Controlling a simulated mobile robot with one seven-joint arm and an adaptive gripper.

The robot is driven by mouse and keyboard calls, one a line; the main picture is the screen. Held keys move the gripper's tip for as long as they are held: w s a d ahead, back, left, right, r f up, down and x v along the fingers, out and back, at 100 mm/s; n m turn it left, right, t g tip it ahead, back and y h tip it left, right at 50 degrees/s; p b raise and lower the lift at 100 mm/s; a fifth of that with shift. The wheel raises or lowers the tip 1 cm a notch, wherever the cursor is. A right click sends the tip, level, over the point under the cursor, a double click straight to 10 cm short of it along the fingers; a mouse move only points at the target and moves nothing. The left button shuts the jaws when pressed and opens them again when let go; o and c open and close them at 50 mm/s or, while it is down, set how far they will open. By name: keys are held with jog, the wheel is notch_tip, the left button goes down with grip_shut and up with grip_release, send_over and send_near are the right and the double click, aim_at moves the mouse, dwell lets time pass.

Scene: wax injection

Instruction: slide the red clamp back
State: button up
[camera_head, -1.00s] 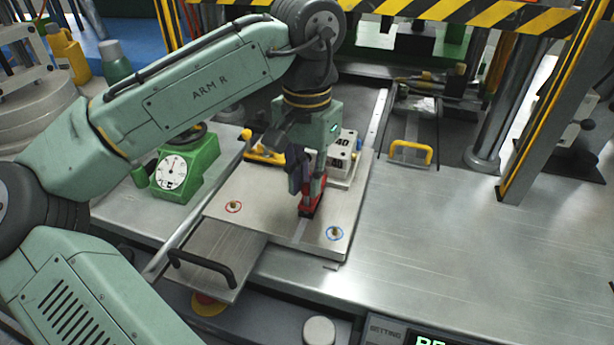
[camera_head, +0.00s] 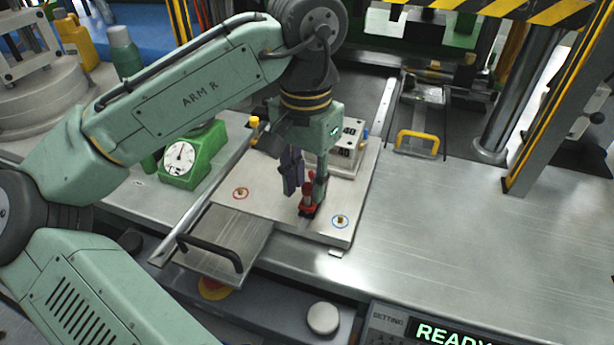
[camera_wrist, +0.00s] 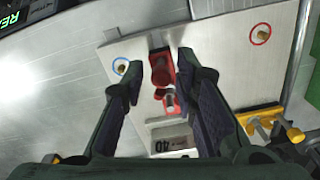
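The red clamp (camera_head: 307,204) sits near the front edge of the pale metal plate (camera_head: 270,205), partly hidden by my gripper. In the wrist view the red clamp (camera_wrist: 161,72) lies between my fingers. My gripper (camera_head: 304,190) points down over it. In the wrist view my gripper (camera_wrist: 158,82) has its fingers apart, one on each side of the clamp. The right finger is very close to the red part; I cannot tell whether it touches. A block marked 40 (camera_head: 349,135) stands on the plate behind the clamp and also shows in the wrist view (camera_wrist: 172,140).
A green dial gauge (camera_head: 195,155) stands left of the plate. A tray with a black handle (camera_head: 209,252) sits in front. A yellow handle (camera_head: 416,142) and a press column (camera_head: 515,95) are at right. The metal table (camera_head: 450,240) at right is clear.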

jog(key=shift+o, duration=0.7)
jog(key=shift+w, duration=0.1)
jog(key=shift+d, duration=0.1)
jog(key=shift+r, duration=0.45)
notch_tip(320, 180, up, 11)
